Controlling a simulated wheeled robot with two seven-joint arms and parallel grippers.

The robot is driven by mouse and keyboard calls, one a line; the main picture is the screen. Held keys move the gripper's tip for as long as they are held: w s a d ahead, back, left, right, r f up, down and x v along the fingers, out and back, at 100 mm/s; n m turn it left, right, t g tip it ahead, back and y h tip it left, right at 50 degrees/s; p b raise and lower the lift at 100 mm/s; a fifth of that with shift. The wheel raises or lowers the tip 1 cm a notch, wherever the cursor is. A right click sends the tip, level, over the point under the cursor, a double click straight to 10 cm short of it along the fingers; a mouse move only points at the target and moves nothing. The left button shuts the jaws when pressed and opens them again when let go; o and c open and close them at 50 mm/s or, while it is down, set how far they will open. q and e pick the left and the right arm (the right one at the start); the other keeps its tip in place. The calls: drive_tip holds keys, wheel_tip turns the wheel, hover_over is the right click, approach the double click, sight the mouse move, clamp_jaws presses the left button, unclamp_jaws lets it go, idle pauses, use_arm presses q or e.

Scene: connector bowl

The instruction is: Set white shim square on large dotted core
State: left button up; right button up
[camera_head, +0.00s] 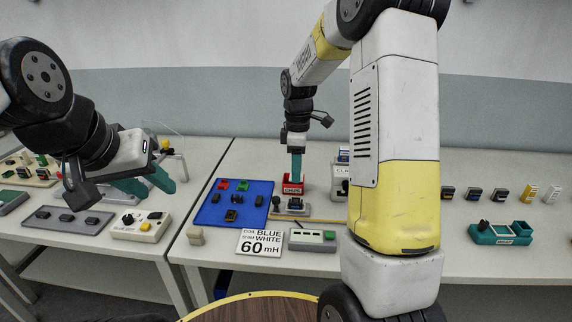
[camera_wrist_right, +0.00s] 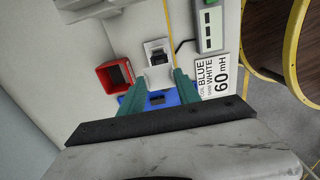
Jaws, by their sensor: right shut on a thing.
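My right gripper (camera_head: 296,176) points straight down near the red CORES bin (camera_head: 293,188) in the head view. In the right wrist view, its green fingers (camera_wrist_right: 160,80) are closed on a small pale piece (camera_wrist_right: 158,75), which looks like the white shim; it is partly hidden. Just beyond the fingertips is a grey fixture (camera_head: 295,209) with a dark core (camera_wrist_right: 157,52) in it; dots on this core are too small to tell. The red bin (camera_wrist_right: 115,75) lies to its left there. My left gripper (camera_head: 148,184) is open and empty over the left table.
A blue mat (camera_head: 249,187) with several small parts lies left of the fixture. A sign reading blue coil, white shim, 60 mH (camera_head: 260,242) and a grey-green meter (camera_head: 313,240) are in front.

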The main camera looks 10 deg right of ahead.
sight(296, 201)
drive_tip(key=shift+f, duration=0.1)
drive_tip(key=shift+f, duration=4.2)
drive_tip(key=o, duration=1.4)
